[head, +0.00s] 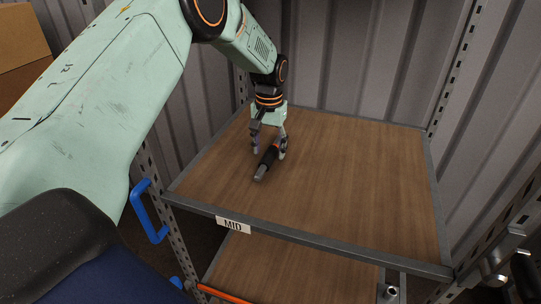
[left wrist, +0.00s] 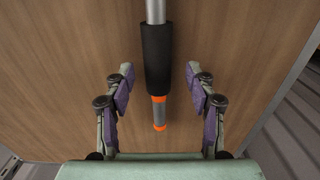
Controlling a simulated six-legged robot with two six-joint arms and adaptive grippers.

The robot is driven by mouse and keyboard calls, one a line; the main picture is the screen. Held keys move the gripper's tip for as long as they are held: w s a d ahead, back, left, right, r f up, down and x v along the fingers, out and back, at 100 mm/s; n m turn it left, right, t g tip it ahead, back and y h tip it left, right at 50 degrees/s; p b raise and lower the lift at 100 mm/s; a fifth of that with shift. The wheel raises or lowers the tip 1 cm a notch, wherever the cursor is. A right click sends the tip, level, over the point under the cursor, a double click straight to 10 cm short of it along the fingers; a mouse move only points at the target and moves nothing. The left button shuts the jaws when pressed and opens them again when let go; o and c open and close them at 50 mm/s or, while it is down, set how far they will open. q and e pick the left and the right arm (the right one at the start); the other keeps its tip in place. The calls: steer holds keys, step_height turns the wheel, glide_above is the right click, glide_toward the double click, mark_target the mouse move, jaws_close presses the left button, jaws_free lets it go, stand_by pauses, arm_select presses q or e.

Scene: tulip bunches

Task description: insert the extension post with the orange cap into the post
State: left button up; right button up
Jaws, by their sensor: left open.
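The extension post (head: 261,172) lies on the wooden middle shelf in the head view, with a grey tube and a black sleeve. In the left wrist view the extension post (left wrist: 157,60) also shows an orange band and an orange cap (left wrist: 159,127) at its near end. My left gripper (head: 268,154) is open above it, fingers pointing down. In the left wrist view the fingers of my left gripper (left wrist: 160,73) stand on either side of the black sleeve, with gaps on both sides. An upright metal tube end (head: 391,292), possibly the post, shows at the bottom right. My right gripper is not seen.
The middle shelf (head: 350,190) has a grey metal rim and a MID label (head: 233,225); its right part is bare. A lower shelf (head: 290,270) lies beneath. A blue handle (head: 149,213) is at the left upright. Corrugated walls stand behind.

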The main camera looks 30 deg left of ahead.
arm_select(q)
steer(key=shift+s+f, duration=0.2)
steer(key=shift+f, duration=0.25)
steer(key=shift+s+d, duration=0.15)
steer(key=shift+s, duration=0.05)
steer(key=shift+w+d, duration=0.2)
steer(key=shift+w, duration=0.05)
steer(key=shift+c, duration=0.2)
steer(key=shift+w+a+f, duration=0.15)
steer(key=shift+a+f, duration=0.05)
steer(key=c, duration=0.3)
steer(key=shift+s+a+r, duration=0.1)
steer(key=shift+s+a, duration=0.05)
steer(key=shift+s, duration=0.05)
steer(key=c, duration=0.3)
steer(key=shift+s+d+r, duration=0.1)
steer(key=shift+d+r, duration=0.05)
steer(key=shift+d, duration=0.1)
steer(key=shift+c, duration=1.4)
steer(key=shift+w, duration=0.2)
jaws_close()
steer(key=shift+w, duration=0.1)
steer(key=shift+a, duration=0.15)
